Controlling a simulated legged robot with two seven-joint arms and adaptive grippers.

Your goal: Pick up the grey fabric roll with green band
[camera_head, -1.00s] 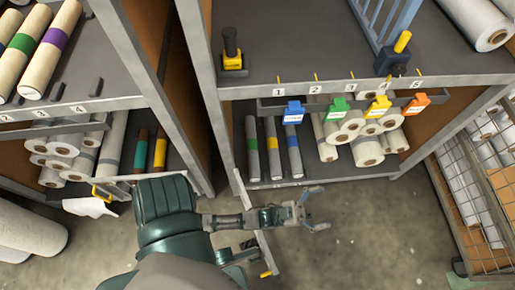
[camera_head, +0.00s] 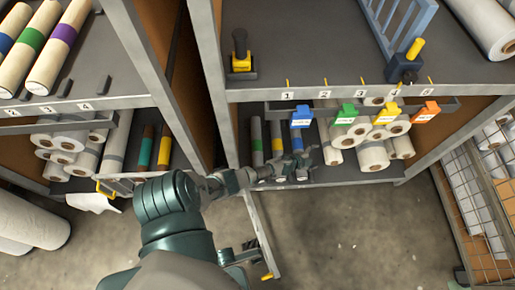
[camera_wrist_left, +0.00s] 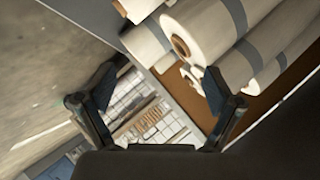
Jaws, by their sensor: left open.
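The grey fabric roll with green band (camera_head: 256,140) lies on the lower shelf of the middle rack, at its left end in the head view. Beside it are a grey roll with a yellow band (camera_head: 276,138) and one with a blue band (camera_head: 297,135). My left gripper (camera_head: 308,163) is at the shelf's front edge, to the right of the green-banded roll and apart from it. It partly covers the fronts of the neighbouring rolls. In the left wrist view its jaws (camera_wrist_left: 162,85) are open and empty. My right gripper is not in view.
White rolls (camera_head: 372,155) are stacked right of the banded rolls. Coloured tags (camera_head: 302,117) hang from a rail above them. Rack uprights (camera_head: 208,80) stand left of the shelf. A wire cage (camera_head: 480,190) stands at right.

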